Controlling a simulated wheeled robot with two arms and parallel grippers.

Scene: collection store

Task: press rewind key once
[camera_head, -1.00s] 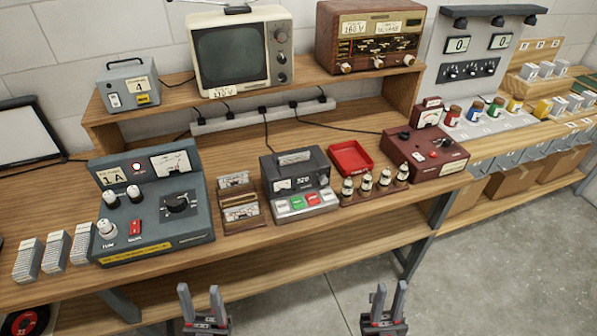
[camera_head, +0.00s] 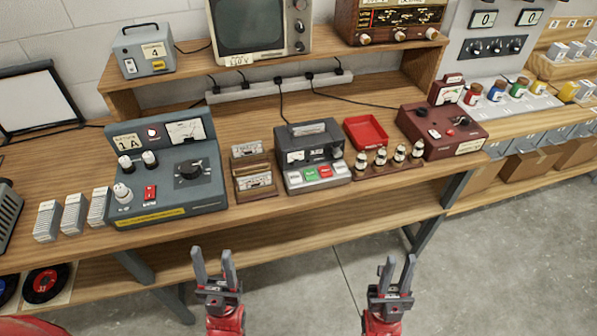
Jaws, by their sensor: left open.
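A dark grey tape recorder (camera_head: 312,156) stands upright on the workbench in the middle of the view. A row of small keys (camera_head: 317,174) runs along its front: green and red ones in the middle, pale ones at the ends. The key labels are too small to read, so I cannot tell which is rewind. My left gripper (camera_head: 213,256) is open and empty, in front of and below the bench edge, left of the recorder. My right gripper (camera_head: 398,264) is open and empty, also before the bench, right of the recorder. Neither touches anything.
A cassette rack (camera_head: 253,170) stands just left of the recorder. A grey tuner box (camera_head: 165,172) and a maroon meter box (camera_head: 442,132) stand farther out. The floor ahead is clear.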

